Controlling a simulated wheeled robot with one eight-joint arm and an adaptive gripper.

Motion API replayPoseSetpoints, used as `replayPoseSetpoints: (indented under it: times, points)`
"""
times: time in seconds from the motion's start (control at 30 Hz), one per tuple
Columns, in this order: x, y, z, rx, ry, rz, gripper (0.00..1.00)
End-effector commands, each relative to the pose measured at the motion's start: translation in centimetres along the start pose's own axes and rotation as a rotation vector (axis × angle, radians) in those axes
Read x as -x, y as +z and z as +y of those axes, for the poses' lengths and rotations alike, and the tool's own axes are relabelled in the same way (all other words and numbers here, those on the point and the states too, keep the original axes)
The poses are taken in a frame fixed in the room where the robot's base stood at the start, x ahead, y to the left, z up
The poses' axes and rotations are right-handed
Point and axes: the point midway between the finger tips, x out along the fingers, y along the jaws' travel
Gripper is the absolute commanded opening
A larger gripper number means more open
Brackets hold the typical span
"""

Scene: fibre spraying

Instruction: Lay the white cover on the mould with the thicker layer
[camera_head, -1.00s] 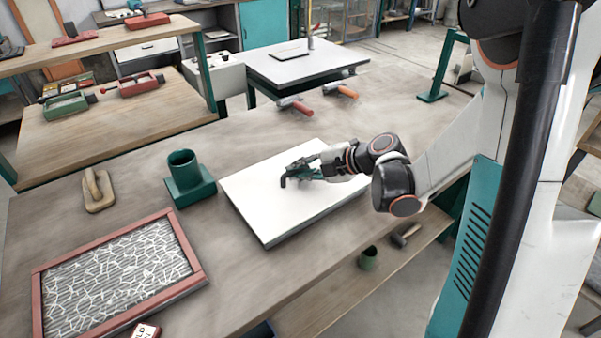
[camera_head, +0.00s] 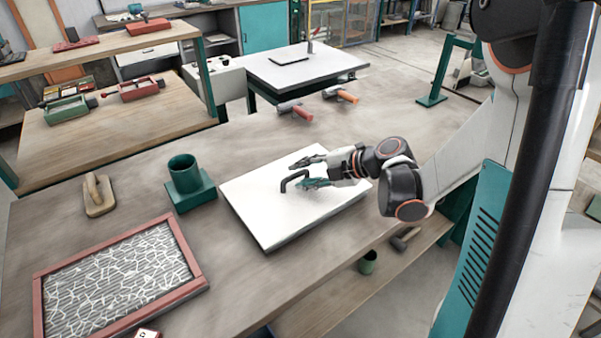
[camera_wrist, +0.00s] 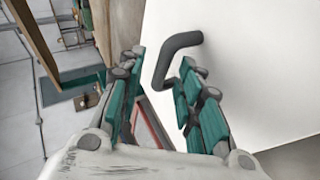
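The white cover (camera_head: 262,212) is a flat square panel lying level on the workbench, with a dark bent handle (camera_head: 292,180) on top. What lies beneath it is hidden. My gripper (camera_head: 302,172) is open just above the cover, its teal-padded fingers spread near the handle. In the wrist view the handle (camera_wrist: 181,42) shows beside the right finger, and nothing is clamped. A mould (camera_head: 191,248) with a red frame lies at the lower left, uncovered, with white strands over a dark ribbed bed. No second mould shows.
A green pot on a square base (camera_head: 185,178) stands left of the cover, with a wooden float (camera_head: 98,194) farther left. Red- and orange-handled tools (camera_head: 302,113) lie behind. A small card (camera_head: 146,333) sits by the mould. Bare bench separates mould and cover.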

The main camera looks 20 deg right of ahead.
Motion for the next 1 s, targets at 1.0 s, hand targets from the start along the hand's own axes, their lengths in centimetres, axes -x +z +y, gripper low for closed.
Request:
replayPoseSetpoints:
  times: [1.0]
  points:
    - [10.2, 0.0, 0.0, 0.001, 0.000, -0.001, 0.33]
